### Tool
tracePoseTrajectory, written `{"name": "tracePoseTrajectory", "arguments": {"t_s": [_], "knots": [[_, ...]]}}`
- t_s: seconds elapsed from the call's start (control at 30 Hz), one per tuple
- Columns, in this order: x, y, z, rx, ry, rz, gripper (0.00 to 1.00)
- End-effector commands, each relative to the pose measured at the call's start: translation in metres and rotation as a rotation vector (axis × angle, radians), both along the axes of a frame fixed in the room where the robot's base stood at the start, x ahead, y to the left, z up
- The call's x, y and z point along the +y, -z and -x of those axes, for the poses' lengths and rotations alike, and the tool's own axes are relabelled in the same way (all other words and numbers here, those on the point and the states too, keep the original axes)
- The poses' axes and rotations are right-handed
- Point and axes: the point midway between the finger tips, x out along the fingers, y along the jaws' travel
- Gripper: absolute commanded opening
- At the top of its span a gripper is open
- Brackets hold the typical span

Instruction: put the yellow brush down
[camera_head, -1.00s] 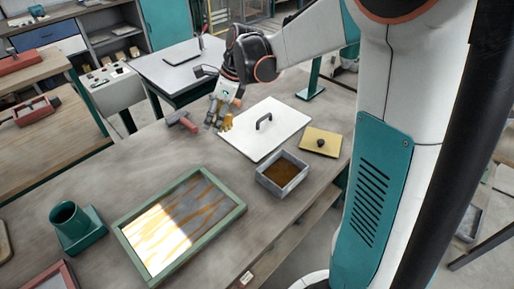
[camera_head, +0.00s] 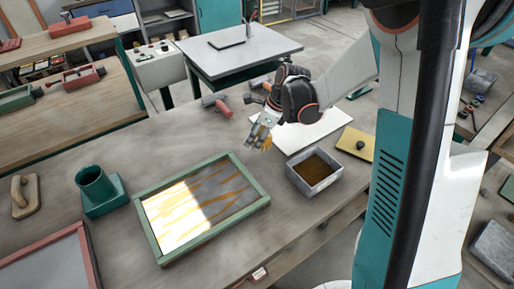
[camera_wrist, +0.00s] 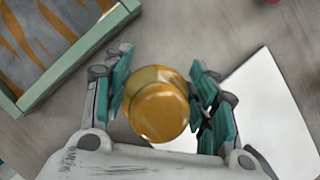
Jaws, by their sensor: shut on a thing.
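The yellow brush shows as a rounded yellow-orange body (camera_wrist: 158,105) between the fingers of my gripper (camera_wrist: 160,88) in the wrist view. The gripper is shut on it. In the head view my gripper (camera_head: 262,137) is over the workbench (camera_head: 170,150), at the left end of the white board (camera_head: 318,128). A bit of yellow brush (camera_head: 267,144) shows below the fingers. The brush's far end is hidden, and I cannot tell whether it touches the bench.
A green frame (camera_head: 258,181) with an orange-streaked panel lies left of a grey box (camera_head: 314,186) of brown material. A teal holder (camera_head: 100,190), a red-handled tool (camera_head: 222,107) and a yellow plate (camera_head: 356,147) also sit here. Bare bench lies left of the gripper.

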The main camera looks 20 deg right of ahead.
Motion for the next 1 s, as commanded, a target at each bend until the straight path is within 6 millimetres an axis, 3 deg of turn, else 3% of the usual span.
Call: {"name": "tracePoseTrajectory", "arguments": {"t_s": [0.17, 0.4, 0.8, 0.83, 0.9, 1.0], "knots": [[0.0, 0.012, 0.0, 0.0, 0.0, 0.0, 0.31], [0.0, 0.044, 0.0, 0.0, 0.0, 0.0, 0.31], [0.0, 0.049, 0.0, 0.0, 0.0, 0.0, 0.31], [0.0, 0.049, 0.0, 0.0, 0.0, 0.0, 0.57], [0.0, 0.048, 0.0, 0.0, 0.0, 0.0, 0.73], [0.0, 0.048, 0.0, 0.0, 0.0, 0.0, 0.73]]}}
